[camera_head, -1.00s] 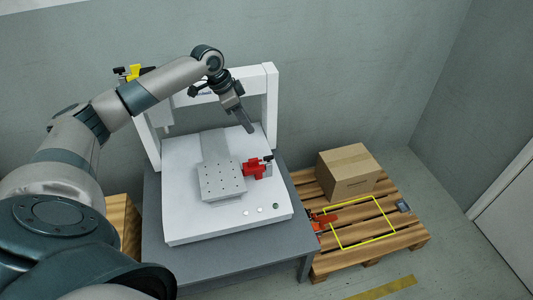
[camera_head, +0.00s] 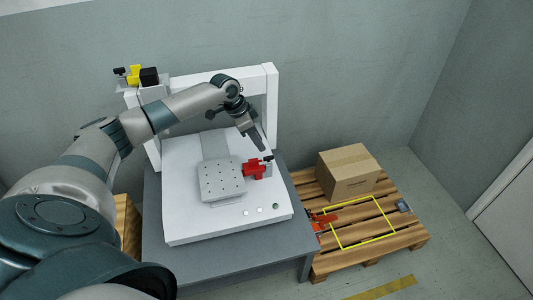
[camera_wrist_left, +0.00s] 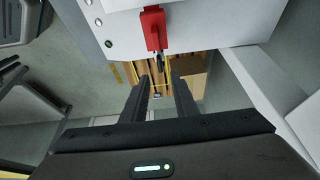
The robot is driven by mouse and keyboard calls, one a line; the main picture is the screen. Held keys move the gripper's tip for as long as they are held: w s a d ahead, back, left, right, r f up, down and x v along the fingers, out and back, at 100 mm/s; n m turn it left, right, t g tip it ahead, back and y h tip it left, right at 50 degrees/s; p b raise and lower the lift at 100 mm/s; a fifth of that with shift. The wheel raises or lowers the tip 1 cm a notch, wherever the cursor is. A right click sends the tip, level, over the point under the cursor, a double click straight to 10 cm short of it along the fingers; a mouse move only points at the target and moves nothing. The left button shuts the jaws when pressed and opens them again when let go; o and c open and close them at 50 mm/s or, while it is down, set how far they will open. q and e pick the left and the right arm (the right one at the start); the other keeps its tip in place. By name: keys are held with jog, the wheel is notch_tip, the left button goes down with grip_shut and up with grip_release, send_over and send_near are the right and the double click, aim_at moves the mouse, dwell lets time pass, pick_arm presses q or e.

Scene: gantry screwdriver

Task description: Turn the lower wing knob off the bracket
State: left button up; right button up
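A red bracket (camera_head: 253,170) stands at the right side of the white machine bed, beside the perforated plate. A small dark part, apparently a wing knob (camera_head: 268,158), shows at its upper right. In the left wrist view the red bracket (camera_wrist_left: 153,27) is at top centre, with a dark knob-like part (camera_wrist_left: 161,62) at its lower end. My left gripper (camera_head: 261,145) is just above the bracket. Its two fingers (camera_wrist_left: 161,92) are apart, with nothing held between them. The dark part lies ahead of the gap, apart from the fingers as far as I can tell. My right gripper is out of view.
The white gantry frame (camera_head: 271,100) rises behind the bed. A yellow and black unit (camera_head: 136,75) sits on its top left. The perforated plate (camera_head: 221,178) is left of the bracket. A cardboard box (camera_head: 348,172) stands on a pallet at right, near another red part (camera_head: 322,217).

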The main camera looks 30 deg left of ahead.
aim_at(267, 157)
pick_arm(q)
jog(key=x, duration=0.8)
grip_shut()
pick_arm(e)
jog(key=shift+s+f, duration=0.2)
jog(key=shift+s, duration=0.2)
